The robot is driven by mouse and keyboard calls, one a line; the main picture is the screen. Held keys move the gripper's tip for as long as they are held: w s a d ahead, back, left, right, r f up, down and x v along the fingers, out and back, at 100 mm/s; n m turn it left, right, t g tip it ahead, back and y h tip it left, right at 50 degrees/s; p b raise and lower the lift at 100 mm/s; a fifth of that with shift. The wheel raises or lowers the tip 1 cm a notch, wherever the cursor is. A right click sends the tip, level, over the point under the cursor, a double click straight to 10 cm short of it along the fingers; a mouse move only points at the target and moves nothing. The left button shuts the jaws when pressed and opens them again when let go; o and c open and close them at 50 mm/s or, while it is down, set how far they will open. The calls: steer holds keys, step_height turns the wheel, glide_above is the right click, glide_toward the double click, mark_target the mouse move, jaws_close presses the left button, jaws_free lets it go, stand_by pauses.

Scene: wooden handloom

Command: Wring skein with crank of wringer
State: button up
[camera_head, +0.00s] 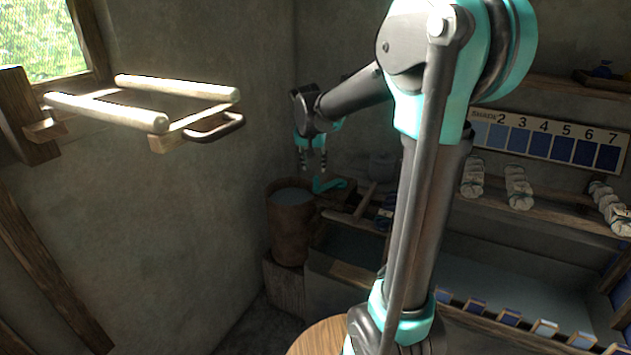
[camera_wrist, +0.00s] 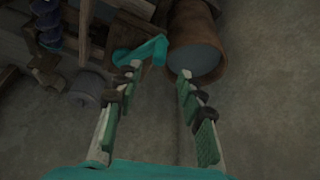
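A teal crank-like handle (camera_head: 328,185) sits beside the rim of a brown bucket, just below my gripper (camera_head: 313,168). In the wrist view the teal handle (camera_wrist: 140,50) lies beyond my left fingertip; I cannot tell whether they touch. My gripper (camera_wrist: 160,72) is open, with nothing between its fingers, and points down. A dark blue twisted bundle (camera_wrist: 46,22), possibly the skein, shows at the upper left of the wrist view. The wooden frame of the likely wringer (camera_head: 350,218) is partly hidden behind my arm.
The brown bucket (camera_head: 290,232) holds greyish liquid. A wooden rack with pale rods (camera_head: 140,105) juts from the left wall. Shelves with pale skeins (camera_head: 518,188) and a blue shade chart (camera_head: 548,140) are at the right. A long trough (camera_head: 490,270) stands below.

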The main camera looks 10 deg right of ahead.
mark_target(316, 178)
steer(key=x, duration=0.9)
steer(key=shift+f, duration=0.1)
jaws_close()
